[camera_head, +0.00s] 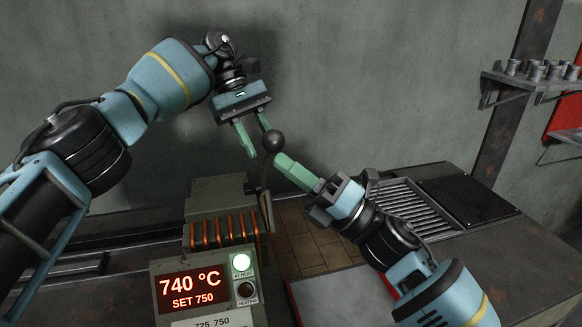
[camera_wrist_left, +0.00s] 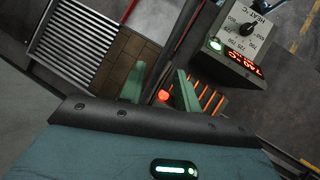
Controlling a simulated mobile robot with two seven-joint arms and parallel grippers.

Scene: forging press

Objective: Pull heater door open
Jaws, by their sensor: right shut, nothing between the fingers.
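The heater (camera_head: 222,232) is a grey box with glowing orange coils, left of centre in the head view. A narrow plate, apparently its door (camera_head: 266,212), stands at its right side. A dark lever rises there to a round black knob (camera_head: 274,141). My left gripper (camera_head: 261,143) is open above the heater, its green fingers (camera_wrist_left: 160,88) apart and pointing down beside the knob. Whether the knob is between them is unclear. My right gripper (camera_head: 283,161) is shut and empty, its tips close below the knob; contact cannot be told. The coils (camera_wrist_left: 211,100) also show in the left wrist view.
A control box (camera_head: 200,290) in front of the heater reads 740 °C, SET 750, with a lit green lamp. A slatted rack (camera_head: 405,208) lies on the bench at right. A wall shelf (camera_head: 535,82) holds several small cups. Tiled floor shows between the benches.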

